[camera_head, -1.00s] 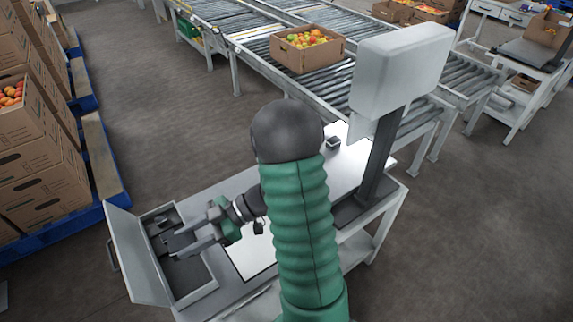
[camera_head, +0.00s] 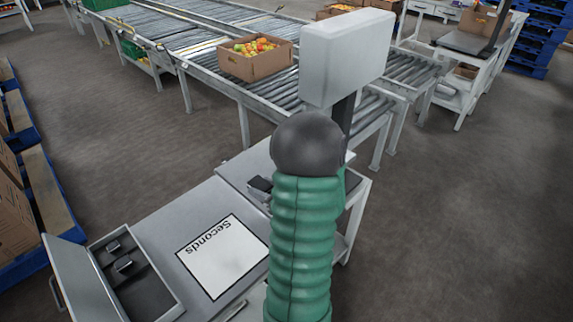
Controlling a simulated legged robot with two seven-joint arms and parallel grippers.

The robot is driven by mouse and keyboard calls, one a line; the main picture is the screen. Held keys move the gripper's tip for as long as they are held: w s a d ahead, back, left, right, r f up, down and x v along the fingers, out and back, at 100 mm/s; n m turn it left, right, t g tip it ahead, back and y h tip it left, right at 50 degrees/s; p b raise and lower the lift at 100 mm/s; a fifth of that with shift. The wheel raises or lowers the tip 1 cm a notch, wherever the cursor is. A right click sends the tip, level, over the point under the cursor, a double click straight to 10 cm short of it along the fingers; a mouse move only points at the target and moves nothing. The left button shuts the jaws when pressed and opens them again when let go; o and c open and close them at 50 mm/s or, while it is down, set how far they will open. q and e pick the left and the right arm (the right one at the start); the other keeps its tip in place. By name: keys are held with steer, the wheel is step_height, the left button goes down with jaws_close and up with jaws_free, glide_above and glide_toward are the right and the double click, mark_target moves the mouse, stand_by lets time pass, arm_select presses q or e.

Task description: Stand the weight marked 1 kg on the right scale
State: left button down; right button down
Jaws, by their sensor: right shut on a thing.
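My right arm's green sleeve and dark joint stand in front of the bench scale, hiding most of my right gripper. A small dark part, seemingly the gripper (camera_head: 261,186), shows left of the sleeve, low over or at the scale's pale plate (camera_head: 238,168). It is shut on a small weight, mostly hidden; its marking cannot be read. The scale's grey display head (camera_head: 346,58) rises on a dark post behind the arm. Two dark weights, (camera_head: 113,246) and (camera_head: 124,265), sit in the open case (camera_head: 165,290). My left gripper is not in view.
A white sheet marked "Seconds" (camera_head: 222,258) lies on the bench between case and scale. A roller conveyor behind carries a tomato carton (camera_head: 255,62). Another scale (camera_head: 466,42) stands on a table at the upper right. Cartons on blue pallets line the left edge.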

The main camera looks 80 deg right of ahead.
steer(key=shift+s+d, duration=0.1)
steer(key=shift+d, duration=0.3)
steer(key=w+d+b, duration=0.1)
steer(key=w+d, duration=0.1)
steer(key=d, duration=0.2)
steer(key=w+d+f+b, duration=0.1)
steer(key=d, duration=0.4)
steer(key=w+d+b, duration=0.1)
steer(key=w+d, duration=0.1)
steer(key=d, duration=0.3)
steer(key=shift+w+d+f+b, duration=0.2)
steer(key=shift+w+b, duration=0.15)
step_height(320, 180, down, 4)
steer(key=shift+r+b, duration=0.2)
steer(key=shift+b, duration=0.95)
steer(key=shift+r, duration=0.1)
steer(key=c, duration=0.8)
jaws_free()
steer(key=shift+a, duration=0.1)
steer(key=shift+s, duration=0.1)
steer(key=shift+s+a+p, duration=0.1)
steer(key=shift+s+p, duration=0.15)
steer(key=shift+p, duration=0.05)
steer(key=p+v, duration=0.3)
steer(key=v, duration=0.7)
steer(key=shift+s+a+r, duration=0.2)
steer(key=shift+a+r, duration=0.1)
steer(key=shift+s+a, duration=0.15)
steer(key=shift+s, duration=0.15)
